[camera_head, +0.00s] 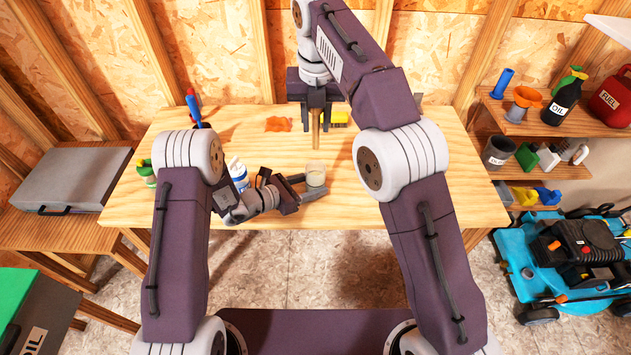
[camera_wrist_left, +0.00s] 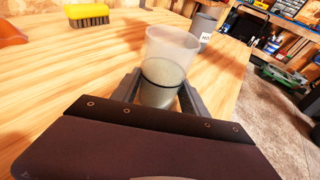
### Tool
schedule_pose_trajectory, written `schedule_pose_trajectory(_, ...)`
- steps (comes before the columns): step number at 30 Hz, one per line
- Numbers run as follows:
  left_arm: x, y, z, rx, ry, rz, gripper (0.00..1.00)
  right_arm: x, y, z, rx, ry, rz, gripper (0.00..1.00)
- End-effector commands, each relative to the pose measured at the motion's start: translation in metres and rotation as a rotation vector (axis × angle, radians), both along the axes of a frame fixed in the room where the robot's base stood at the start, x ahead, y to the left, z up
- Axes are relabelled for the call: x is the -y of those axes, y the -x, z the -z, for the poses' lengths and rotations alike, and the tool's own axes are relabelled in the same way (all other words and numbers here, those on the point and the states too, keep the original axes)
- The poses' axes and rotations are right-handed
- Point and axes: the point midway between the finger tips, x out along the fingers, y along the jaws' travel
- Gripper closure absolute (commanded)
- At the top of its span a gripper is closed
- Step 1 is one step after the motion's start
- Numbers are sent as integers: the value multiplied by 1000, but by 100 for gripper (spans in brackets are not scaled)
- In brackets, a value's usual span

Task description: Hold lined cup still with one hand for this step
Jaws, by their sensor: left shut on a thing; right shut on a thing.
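The lined cup (camera_head: 315,173) is a clear cup standing upright on the wooden table. In the left wrist view the cup (camera_wrist_left: 172,50) has a dark line around its middle, and its lower part looks cloudy grey-green; I cannot tell if that is liquid. My left gripper (camera_head: 306,186) is shut on the cup low down, with a finger on each side in the left wrist view (camera_wrist_left: 160,92). My right gripper (camera_head: 316,118) is above the table behind the cup, shut on a thin upright tan stick (camera_head: 316,138). The stick's lower end is apart from the cup.
A dark grey container (camera_wrist_left: 203,28) stands beyond the cup. Shelves (camera_head: 540,125) and a blue mower (camera_head: 565,260) are at the right.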

Motion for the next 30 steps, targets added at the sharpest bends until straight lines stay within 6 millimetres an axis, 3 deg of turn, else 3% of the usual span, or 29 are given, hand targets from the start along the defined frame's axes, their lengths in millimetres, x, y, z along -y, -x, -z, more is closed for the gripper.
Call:
schedule_pose_trajectory(8, 0, 1, 2, -4, -3, -1, 94, 0, 0, 0, 1, 0, 0, 100)
schedule_pose_trajectory(9, 0, 1, 2, -4, -3, -1, 37, 0, 0, 0, 1, 0, 0, 100)
schedule_pose_trajectory(11, 0, 1, 2, -3, -3, 0, 23, 0, 0, 0, 1, 0, 0, 100)
schedule_pose_trajectory(22, -5, 3, -1, -2, -1, -1, 23, 0, 0, 0, 1, 0, 0, 100)
schedule_pose_trajectory(30, -57, 36, -20, -1, 0, -8, 23, 0, 0, 0, 1, 0, 0, 100)
